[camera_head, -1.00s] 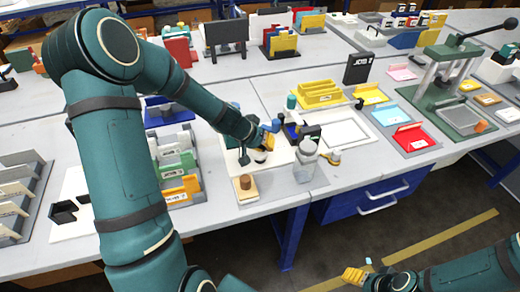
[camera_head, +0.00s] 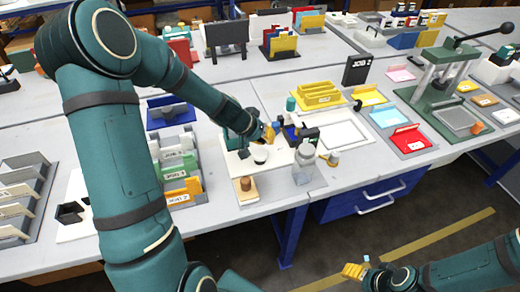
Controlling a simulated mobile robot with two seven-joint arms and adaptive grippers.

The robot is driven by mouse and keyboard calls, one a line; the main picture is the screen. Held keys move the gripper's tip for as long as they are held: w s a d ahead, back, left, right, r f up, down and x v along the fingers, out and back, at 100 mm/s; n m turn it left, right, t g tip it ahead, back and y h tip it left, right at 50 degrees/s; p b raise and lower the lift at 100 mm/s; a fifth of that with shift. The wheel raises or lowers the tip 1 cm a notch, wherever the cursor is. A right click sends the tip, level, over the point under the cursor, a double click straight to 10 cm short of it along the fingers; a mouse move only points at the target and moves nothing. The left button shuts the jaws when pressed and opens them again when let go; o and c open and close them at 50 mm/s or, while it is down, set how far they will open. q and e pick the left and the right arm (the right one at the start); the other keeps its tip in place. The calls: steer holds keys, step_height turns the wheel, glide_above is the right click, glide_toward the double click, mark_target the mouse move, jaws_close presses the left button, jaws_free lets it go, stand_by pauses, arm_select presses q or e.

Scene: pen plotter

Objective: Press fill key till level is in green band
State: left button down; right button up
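My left gripper (camera_head: 268,132) reaches over the filling area, its yellow fingertip beside a small dark device (camera_head: 300,133). Its fingers overlap, so I cannot tell whether it is open or shut. A clear bottle (camera_head: 305,163) stands on a grey pad to the right. The fill key, the level and a green band are too small or hidden to make out. My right gripper (camera_head: 360,268) is low at the bottom right, away from the table, its fingertips apart and empty.
A round wooden-topped piece (camera_head: 246,184) stands near the table's front edge. A rack of green and yellow cards (camera_head: 176,170) is to the left.

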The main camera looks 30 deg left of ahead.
arm_select(q)
steer(key=shift+r+p, duration=0.75)
steer(key=shift+r, duration=0.65)
steer(key=shift+f, duration=0.1)
